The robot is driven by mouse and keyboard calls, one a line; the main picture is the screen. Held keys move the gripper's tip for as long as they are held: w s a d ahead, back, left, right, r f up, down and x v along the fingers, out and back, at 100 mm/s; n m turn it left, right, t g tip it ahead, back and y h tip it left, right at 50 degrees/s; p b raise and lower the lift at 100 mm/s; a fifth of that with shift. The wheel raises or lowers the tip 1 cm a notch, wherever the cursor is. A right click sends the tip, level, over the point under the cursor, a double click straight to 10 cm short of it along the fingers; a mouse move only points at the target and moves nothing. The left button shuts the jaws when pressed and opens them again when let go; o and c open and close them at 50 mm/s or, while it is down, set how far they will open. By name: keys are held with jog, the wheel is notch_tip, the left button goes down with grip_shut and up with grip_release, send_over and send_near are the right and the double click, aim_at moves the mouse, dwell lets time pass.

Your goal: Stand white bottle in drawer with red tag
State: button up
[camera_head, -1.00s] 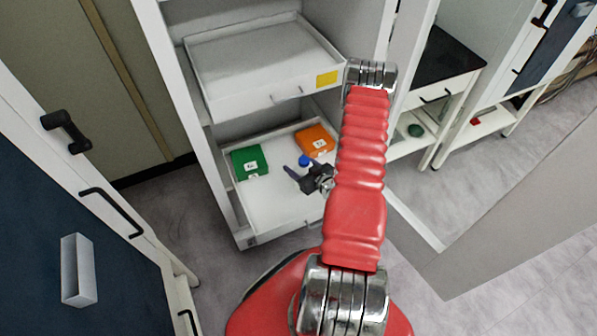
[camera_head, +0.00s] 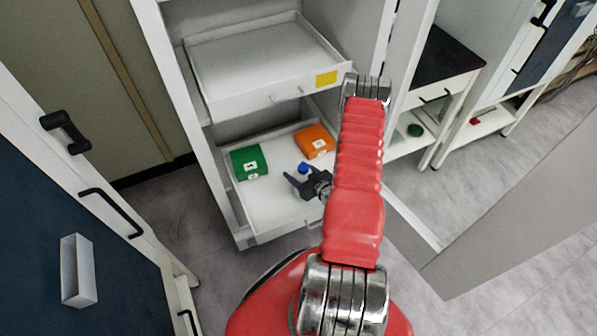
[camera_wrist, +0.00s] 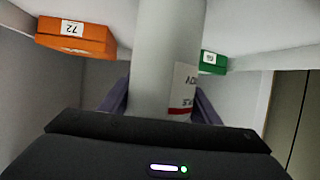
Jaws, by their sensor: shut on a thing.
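My gripper (camera_head: 303,181) is shut on the white bottle (camera_wrist: 165,60), with one dark finger on each side of it in the wrist view (camera_wrist: 160,103). The bottle has a label with a red stripe. In the head view a blue cap (camera_head: 303,168) shows between the fingers; the white body blends into the drawer. Gripper and bottle are over the open lower drawer (camera_head: 262,211), whose front is partly hidden by my arm. No red tag is visible. I cannot tell whether the bottle touches the drawer floor.
A green box (camera_head: 249,162) and an orange box (camera_head: 315,141) stand at the back of the lower drawer. The open upper drawer (camera_head: 255,62) has a yellow tag (camera_head: 326,78) and looks empty. The lower drawer's front left floor is clear.

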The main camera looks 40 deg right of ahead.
jog(key=o, duration=1.4)
jog(key=shift+o, duration=0.2)
jog(key=v, duration=1.2)
jog(key=shift+s, duration=0.1)
